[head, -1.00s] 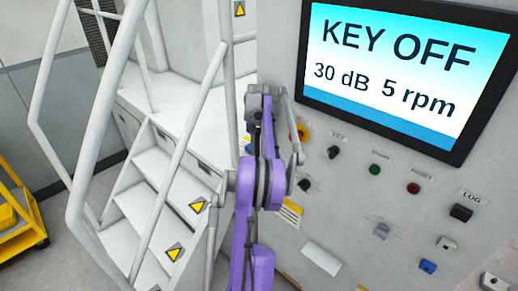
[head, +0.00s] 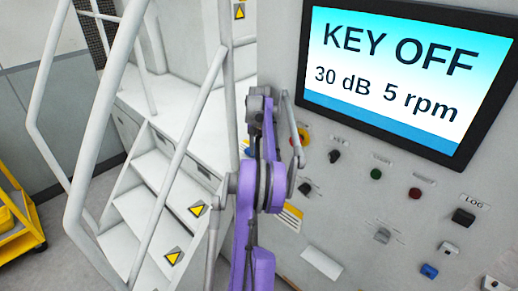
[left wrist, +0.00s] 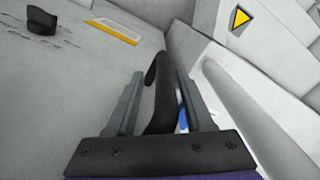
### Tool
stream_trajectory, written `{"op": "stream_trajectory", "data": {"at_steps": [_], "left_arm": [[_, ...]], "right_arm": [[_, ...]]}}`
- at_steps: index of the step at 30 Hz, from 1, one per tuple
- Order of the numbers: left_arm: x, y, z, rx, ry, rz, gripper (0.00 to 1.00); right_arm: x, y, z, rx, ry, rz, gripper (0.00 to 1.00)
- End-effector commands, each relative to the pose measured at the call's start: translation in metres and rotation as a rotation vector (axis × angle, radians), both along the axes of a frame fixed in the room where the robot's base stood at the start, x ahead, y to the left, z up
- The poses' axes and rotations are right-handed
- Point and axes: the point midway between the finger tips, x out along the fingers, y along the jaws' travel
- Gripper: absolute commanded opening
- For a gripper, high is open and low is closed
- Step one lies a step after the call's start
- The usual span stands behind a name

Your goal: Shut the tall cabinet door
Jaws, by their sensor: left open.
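My left gripper (left wrist: 161,85) is open, with one finger on each side of a black curved handle (left wrist: 158,95). The handle sits between the fingers near the edge of a pale grey panel; I cannot tell whether a finger touches it. In the head view my purple left arm reaches up to the left gripper (head: 258,97) at the left edge of the grey control cabinet front (head: 350,215). The arm hides the handle there. I cannot tell which panel is the tall cabinet door. My right gripper is out of view.
A large screen (head: 405,75) reading "KEY OFF" stands at upper right, above several knobs and buttons. White stairs (head: 150,215) with tubular handrails (head: 105,110) lie left of my arm. A yellow cart (head: 20,225) stands at far left, with bare floor beside it.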

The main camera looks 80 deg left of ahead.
Motion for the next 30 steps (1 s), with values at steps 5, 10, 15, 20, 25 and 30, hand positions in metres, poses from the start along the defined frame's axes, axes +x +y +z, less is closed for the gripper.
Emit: {"op": "stream_trajectory", "data": {"at_steps": [5,10,15,20,25,30], "left_arm": [[0.000,0.000,0.016,-0.001,0.000,0.000,0.52],[0.001,0.002,0.051,-0.001,-0.001,0.000,0.52],[0.002,0.003,0.083,-0.001,-0.001,-0.001,0.52],[0.002,0.004,0.102,-0.001,-0.001,0.000,0.52],[0.002,0.004,0.107,-0.001,0.000,0.000,0.52],[0.002,0.003,0.106,-0.001,0.000,0.000,0.52]], "right_arm": [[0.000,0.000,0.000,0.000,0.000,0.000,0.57],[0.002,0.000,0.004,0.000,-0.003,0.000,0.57],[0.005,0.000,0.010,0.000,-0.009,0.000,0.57],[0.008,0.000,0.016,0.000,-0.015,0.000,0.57],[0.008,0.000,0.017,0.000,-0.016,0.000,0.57],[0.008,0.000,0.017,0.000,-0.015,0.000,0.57]]}}
